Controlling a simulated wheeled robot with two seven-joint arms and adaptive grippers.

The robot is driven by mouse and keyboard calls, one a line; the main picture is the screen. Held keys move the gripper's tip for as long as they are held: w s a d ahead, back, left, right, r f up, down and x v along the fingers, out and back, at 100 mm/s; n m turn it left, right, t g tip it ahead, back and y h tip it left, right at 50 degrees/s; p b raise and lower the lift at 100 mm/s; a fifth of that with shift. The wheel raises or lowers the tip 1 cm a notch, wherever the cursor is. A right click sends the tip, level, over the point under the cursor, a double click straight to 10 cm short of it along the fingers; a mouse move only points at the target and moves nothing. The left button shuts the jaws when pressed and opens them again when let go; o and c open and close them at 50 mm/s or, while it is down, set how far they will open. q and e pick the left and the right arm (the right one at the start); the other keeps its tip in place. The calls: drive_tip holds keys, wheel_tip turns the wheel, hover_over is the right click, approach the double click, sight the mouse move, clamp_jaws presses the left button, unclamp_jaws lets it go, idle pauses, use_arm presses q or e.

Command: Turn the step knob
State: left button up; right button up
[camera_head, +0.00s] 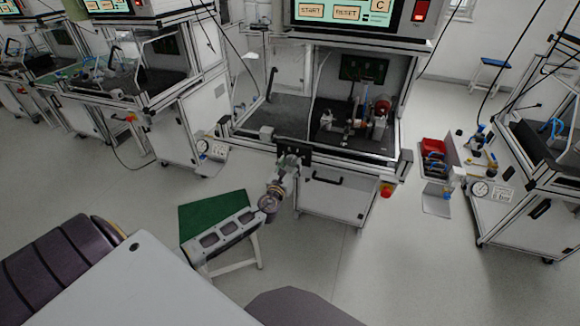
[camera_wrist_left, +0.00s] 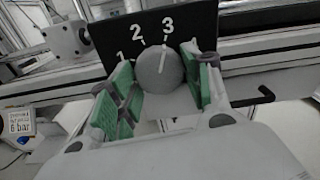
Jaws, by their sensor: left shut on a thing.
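The step knob (camera_wrist_left: 159,69) is a round grey dial with a white pointer line, on a black plate (camera_wrist_left: 103,42) marked 1, 2 and 3 in the left wrist view. The pointer line is close to upright and aims about at the 3. My left gripper (camera_wrist_left: 160,82) has a green-padded finger on each side of the knob and is shut on it. In the head view my left gripper (camera_head: 288,163) is at the black plate (camera_head: 296,148) on the front of the middle test station, and it hides the knob. My right gripper is not in view.
The station's cabinet (camera_head: 335,197) with a black handle is below the plate. A red button (camera_head: 386,190) sits on its right. A small table with a green top (camera_head: 200,215) stands front left. A red bin (camera_head: 433,147) is at the right. Open floor lies between stations.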

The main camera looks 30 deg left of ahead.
use_arm(q)
drive_tip(key=shift+n+b, duration=0.3)
drive_tip(key=shift+n, duration=0.1)
drive_tip(key=n+b, duration=0.3)
drive_tip(key=n, duration=0.3)
drive_tip(key=shift+n+b, duration=0.3)
drive_tip(key=shift+d+n+b, duration=0.1)
drive_tip(key=shift+n+b, duration=0.25)
drive_tip(key=shift+n, duration=0.55)
drive_tip(key=n, duration=0.2)
drive_tip(key=shift+n+b, duration=0.35)
drive_tip(key=shift+n, duration=0.85)
drive_tip(key=shift+r+n, duration=0.1)
drive_tip(key=shift+n, duration=1.9)
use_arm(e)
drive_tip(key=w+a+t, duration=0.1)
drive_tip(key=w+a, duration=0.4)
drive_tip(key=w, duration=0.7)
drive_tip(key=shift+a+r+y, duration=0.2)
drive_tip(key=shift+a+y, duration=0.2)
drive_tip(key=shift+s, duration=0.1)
